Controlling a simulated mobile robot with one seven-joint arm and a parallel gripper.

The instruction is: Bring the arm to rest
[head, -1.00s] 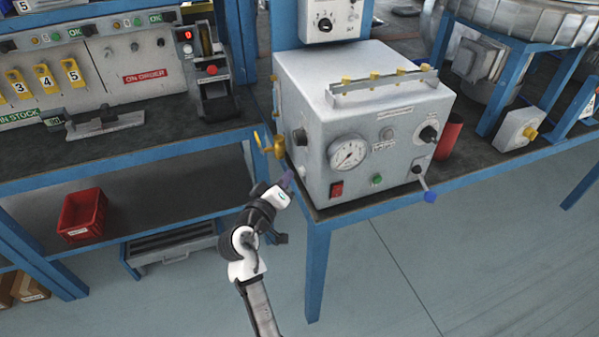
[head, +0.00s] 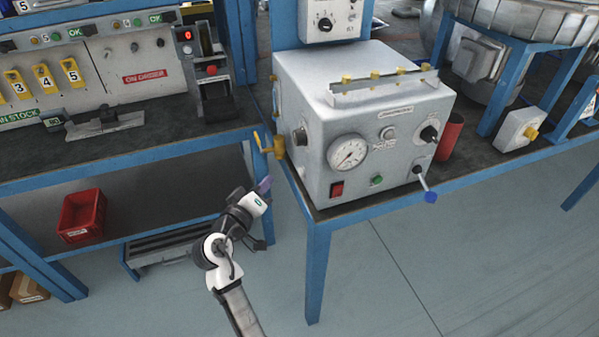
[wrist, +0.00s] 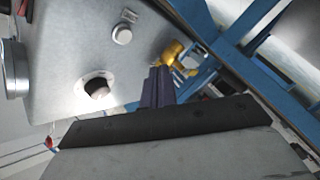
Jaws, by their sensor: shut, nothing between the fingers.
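My gripper (head: 264,185) is at the end of my white and black arm, in front of the gap between the two benches. It is left of the grey machine box (head: 322,120) and below the yellow valve (head: 270,145) on the box's left side. In the wrist view my gripper's dark purple fingers (wrist: 157,88) are together with nothing between them. The yellow valve (wrist: 172,54) shows just beyond the fingertips there, and I cannot tell the exact distance. In the head view the gripper is apart from the box.
The box has a gauge (head: 348,153) and a blue-tipped lever (head: 430,196) at its front. A blue bench leg (head: 317,275) stands right of my arm. A red bin (head: 82,216) sits on the lower shelf at left. The floor in front is clear.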

